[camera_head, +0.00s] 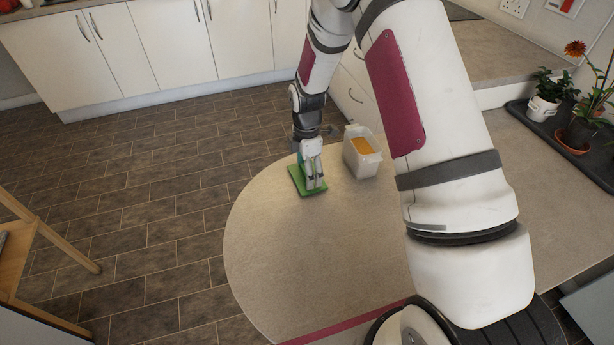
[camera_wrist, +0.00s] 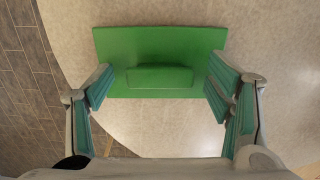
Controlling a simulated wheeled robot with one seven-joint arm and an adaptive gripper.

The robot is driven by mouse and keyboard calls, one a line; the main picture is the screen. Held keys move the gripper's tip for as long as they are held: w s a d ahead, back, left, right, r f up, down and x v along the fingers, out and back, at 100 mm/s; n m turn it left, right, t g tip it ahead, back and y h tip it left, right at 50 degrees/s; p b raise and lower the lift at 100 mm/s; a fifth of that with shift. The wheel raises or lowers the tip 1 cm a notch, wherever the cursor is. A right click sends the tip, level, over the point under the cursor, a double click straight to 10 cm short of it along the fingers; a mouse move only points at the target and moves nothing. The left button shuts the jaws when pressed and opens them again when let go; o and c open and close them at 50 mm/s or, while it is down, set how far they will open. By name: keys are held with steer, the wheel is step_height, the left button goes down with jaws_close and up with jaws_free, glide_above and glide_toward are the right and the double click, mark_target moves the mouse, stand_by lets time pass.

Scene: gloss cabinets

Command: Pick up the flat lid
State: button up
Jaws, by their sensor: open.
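The flat lid (camera_wrist: 160,45) is a green rectangular plate with a raised block-shaped handle (camera_wrist: 160,78) in its middle. It lies flat on the pale rounded worktop, near the edge. In the head view the lid (camera_head: 296,181) is partly hidden behind my gripper (camera_head: 314,184), which points down over it. In the wrist view my gripper (camera_wrist: 160,88) is open, with one teal-padded finger on each side of the handle. Gaps show between both fingers and the handle. Whether the fingertips touch the lid's plate cannot be told.
A whitish container (camera_head: 361,160) with orange contents stands right of the lid, close to my gripper. The worktop (camera_head: 290,260) is clear in front. Potted plants (camera_head: 575,130) stand on a dark tray at the far right. White cabinets (camera_head: 140,45) line the back.

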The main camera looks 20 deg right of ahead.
steer(key=shift+c, duration=0.5)
steer(key=c, duration=1.1)
steer(key=shift+c, duration=0.3)
steer(key=shift+r, duration=0.15)
